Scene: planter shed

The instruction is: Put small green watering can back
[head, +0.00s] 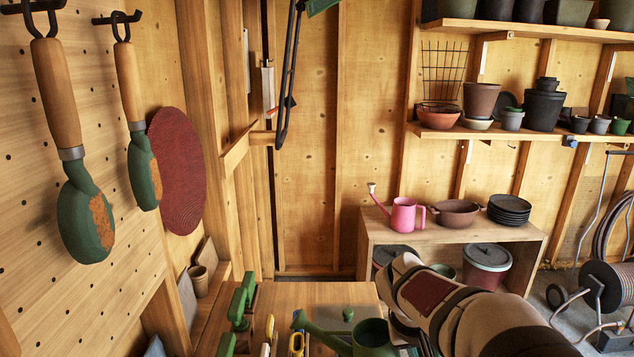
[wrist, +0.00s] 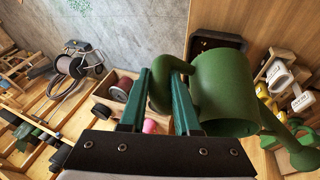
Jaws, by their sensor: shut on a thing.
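The small green watering can (head: 372,338) is at the bottom edge of the head view, in front of the wooden worktop (head: 325,292), with its spout pointing left. Its lower part is cut off there. In the wrist view its body (wrist: 222,88) fills the right of centre, with the open end towards the camera. My gripper (wrist: 162,70) has its green fingers shut on the can's looped handle. In the head view my arm comes in from the lower right and the fingers are hidden. I cannot tell whether the can touches the worktop.
Green-handled tools (head: 240,300) stand at the worktop's left. A low bench (head: 460,232) behind holds a pink watering can (head: 404,215), a brown bowl (head: 456,212) and stacked black saucers (head: 509,210). Trowels (head: 141,160) hang on the left pegboard. A hose reel (head: 605,285) stands right.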

